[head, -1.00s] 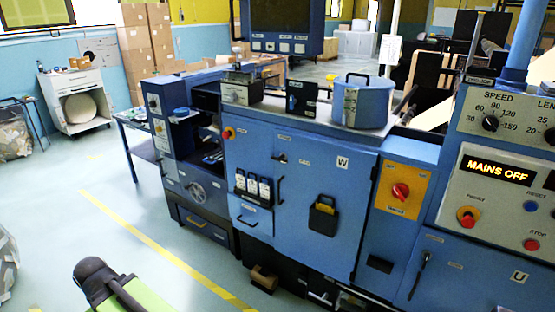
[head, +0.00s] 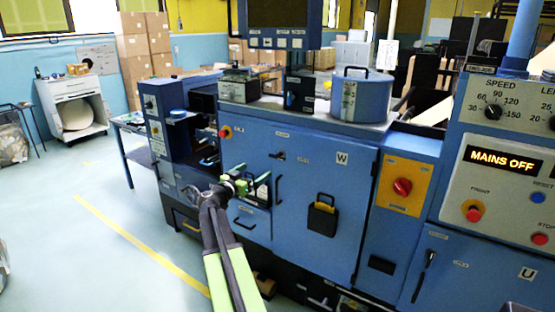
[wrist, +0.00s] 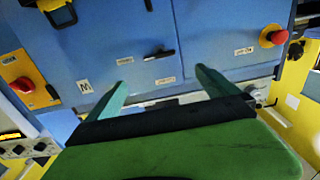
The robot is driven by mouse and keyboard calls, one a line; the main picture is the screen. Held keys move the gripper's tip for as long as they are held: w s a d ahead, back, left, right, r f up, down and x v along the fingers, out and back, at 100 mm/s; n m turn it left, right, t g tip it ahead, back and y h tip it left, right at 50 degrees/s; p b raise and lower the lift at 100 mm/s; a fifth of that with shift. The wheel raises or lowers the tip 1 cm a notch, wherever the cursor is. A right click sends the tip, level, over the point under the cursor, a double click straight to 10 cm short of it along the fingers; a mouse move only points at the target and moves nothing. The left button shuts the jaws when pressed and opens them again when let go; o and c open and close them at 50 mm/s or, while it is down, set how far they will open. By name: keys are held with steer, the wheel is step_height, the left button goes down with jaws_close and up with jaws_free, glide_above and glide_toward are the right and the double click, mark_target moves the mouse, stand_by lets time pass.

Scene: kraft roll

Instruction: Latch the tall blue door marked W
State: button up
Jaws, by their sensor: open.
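The tall blue door (head: 330,200) with the W label stands in the middle of the head view and looks flush with the cabinet front. A small black latch lever (head: 277,156) sits near its upper left, lying close to horizontal. The lever also shows in the wrist view (wrist: 160,54), upside down, with the W label (wrist: 84,86) to its left. My gripper (head: 250,185) is in front of the cabinet, left of and below the lever. In the wrist view its green fingers (wrist: 160,82) are spread apart with nothing between them, apart from the lever.
A black pull handle (head: 278,190) is near the door's left edge. A black holder (head: 322,215) hangs on the door. A red stop button (head: 225,132) is at the upper left and a red rotary switch (head: 402,187) to the right. Open floor (head: 100,250) lies at the left.

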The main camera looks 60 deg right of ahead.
mark_target(276, 157)
steer(key=d, duration=1.7)
steer(key=shift+s, duration=0.1)
steer(key=shift+a, duration=0.1)
